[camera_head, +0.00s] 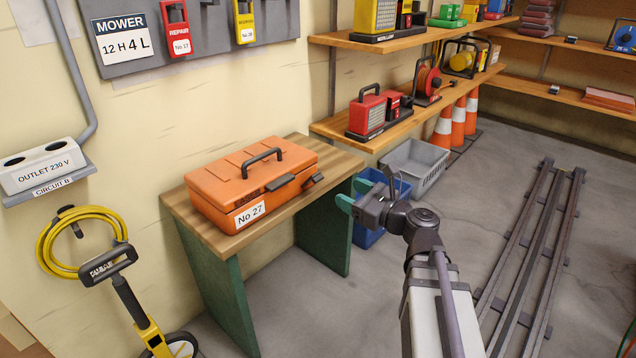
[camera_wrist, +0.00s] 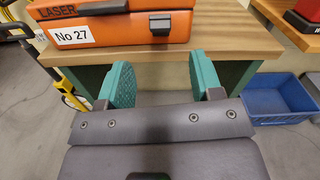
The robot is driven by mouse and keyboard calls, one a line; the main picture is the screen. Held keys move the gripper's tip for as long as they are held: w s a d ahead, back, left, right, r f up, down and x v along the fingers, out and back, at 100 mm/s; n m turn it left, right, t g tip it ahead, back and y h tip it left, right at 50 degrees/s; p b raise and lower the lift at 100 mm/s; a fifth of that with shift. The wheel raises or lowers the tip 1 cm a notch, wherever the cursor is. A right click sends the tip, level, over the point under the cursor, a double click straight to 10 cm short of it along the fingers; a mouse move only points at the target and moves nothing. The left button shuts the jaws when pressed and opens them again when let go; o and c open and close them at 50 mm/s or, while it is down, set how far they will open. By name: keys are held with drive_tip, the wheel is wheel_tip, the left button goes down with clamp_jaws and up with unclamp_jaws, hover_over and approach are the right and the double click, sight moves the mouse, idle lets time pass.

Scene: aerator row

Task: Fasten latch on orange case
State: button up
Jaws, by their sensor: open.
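The orange case (camera_head: 240,190), labelled No 27, lies lid down on a wooden-topped bench (camera_head: 232,240). It shows at the top of the wrist view (camera_wrist: 115,30). A dark latch (camera_head: 312,181) sits at the right part of its front and seems to stick outward; it also shows in the wrist view (camera_wrist: 160,23). A second dark piece (camera_head: 279,183) lies left of it on the front. My gripper (camera_head: 353,195), with teal fingers, is in front of the bench, apart from the case. In the wrist view my gripper (camera_wrist: 163,80) is open and empty, with the latch beyond the gap.
A blue bin (camera_head: 378,205) and a grey crate (camera_head: 415,168) stand on the floor beyond the bench. Shelves (camera_head: 385,130) hold red equipment. Orange cones (camera_head: 457,125) stand behind. A measuring wheel (camera_head: 130,290) leans left of the bench. Floor rails (camera_head: 535,250) run at right.

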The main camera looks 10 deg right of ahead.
sight(319, 177)
drive_tip(key=shift+m, duration=0.8)
drive_tip(key=x, duration=1)
drive_tip(key=shift+w+a, duration=0.25)
drive_tip(key=shift+w, duration=0.1)
